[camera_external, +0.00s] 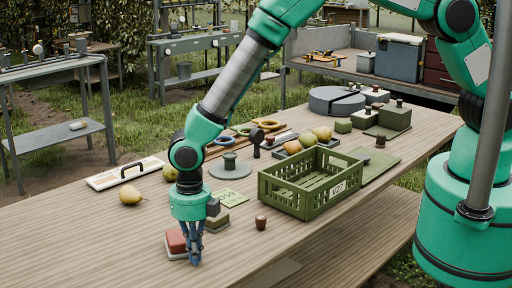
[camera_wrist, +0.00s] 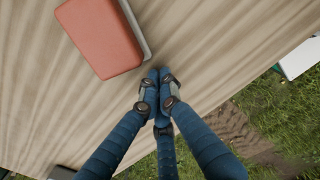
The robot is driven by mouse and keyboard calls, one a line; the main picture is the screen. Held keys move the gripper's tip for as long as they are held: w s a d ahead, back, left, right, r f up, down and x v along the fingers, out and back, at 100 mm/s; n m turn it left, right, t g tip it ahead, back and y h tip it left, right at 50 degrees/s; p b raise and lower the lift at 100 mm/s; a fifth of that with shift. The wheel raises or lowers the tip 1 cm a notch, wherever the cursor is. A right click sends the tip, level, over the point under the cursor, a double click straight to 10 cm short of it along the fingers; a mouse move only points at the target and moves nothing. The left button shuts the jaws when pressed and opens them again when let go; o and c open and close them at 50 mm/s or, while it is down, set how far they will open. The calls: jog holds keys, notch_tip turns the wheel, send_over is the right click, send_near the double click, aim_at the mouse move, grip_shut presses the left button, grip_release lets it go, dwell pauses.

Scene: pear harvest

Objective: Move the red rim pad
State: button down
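The red rim pad (camera_external: 175,240) is a rounded red block on a thin pale grey base, lying on the wooden table near its front edge. In the wrist view the red pad (camera_wrist: 98,36) is at the upper left, with its grey base showing along its right side. My gripper (camera_external: 194,252) points down just right of the pad in the external view. In the wrist view my gripper's blue fingers (camera_wrist: 158,82) come together at their tips with nothing visible between them. They appear below and right of the pad, with bare table between.
An olive and brown block (camera_external: 213,220) sits behind my gripper. A small brown cap (camera_external: 261,222) and a green crate (camera_external: 312,184) stand to the right. The front left tabletop is clear.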

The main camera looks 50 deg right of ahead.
aim_at(178, 243)
jog(key=shift+w, duration=0.75)
jog(key=shift+d, duration=0.1)
jog(key=shift+w+d, duration=0.1)
jog(key=shift+w, duration=1.1)
jog(key=shift+s, duration=0.1)
